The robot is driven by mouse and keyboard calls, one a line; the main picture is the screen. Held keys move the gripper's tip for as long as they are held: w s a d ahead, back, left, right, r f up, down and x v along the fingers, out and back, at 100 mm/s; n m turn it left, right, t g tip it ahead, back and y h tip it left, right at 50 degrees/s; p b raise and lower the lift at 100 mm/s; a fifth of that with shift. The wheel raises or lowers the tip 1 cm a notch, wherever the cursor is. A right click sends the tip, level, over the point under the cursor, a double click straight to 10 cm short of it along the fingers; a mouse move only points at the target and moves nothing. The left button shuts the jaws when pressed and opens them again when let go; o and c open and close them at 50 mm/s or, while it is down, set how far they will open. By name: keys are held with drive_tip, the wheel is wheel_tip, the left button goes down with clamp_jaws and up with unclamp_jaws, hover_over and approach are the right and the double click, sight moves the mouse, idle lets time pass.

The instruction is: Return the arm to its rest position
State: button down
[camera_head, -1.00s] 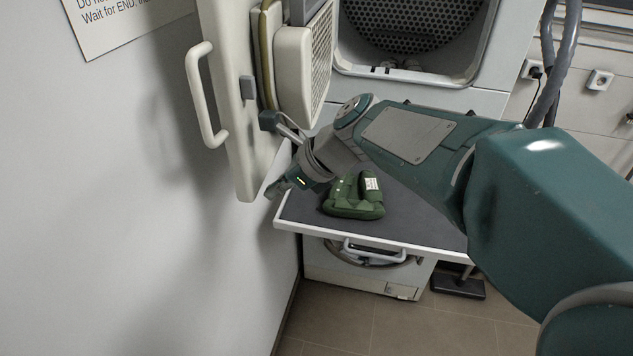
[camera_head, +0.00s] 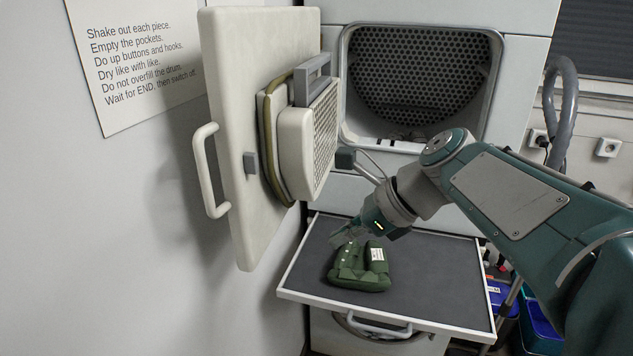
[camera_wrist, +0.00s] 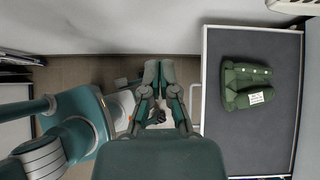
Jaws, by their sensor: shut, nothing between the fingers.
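My arm (camera_head: 510,195) reaches in from the right of the head view, bent, with its wrist in front of the dryer below the drum opening. My gripper (camera_head: 338,238) is shut and empty, pointing down and left. In the head view it appears above the pull-out shelf (camera_head: 300,270), just over a folded dark green garment (camera_head: 362,270) with a white label. In the wrist view my gripper (camera_wrist: 158,66) has its fingertips together against the floor, left of the shelf; the garment (camera_wrist: 245,84) lies clear of it.
The open dryer door (camera_head: 228,120) with its white handle (camera_head: 207,170) stands left of the arm, near the wall. The drum (camera_head: 420,80) is open behind the arm. The shelf has a front handle (camera_head: 372,327). Blue containers (camera_head: 540,320) stand at lower right.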

drive_tip(key=s+d+f+n+t+h, duration=0.1)
drive_tip(key=s+d+f+n+h, duration=0.3)
drive_tip(key=s+n, duration=0.3)
drive_tip(key=s+d+f+n+t+h, duration=0.2)
drive_tip(key=s+d+f+n+h, duration=0.2)
drive_tip(key=n, duration=0.9)
drive_tip(key=s+d+f, duration=0.2)
drive_tip(key=s, duration=0.1)
drive_tip(key=shift+s+f+n+h, duration=0.15)
drive_tip(key=shift+n+h, duration=0.15)
drive_tip(key=shift+n, duration=0.1)
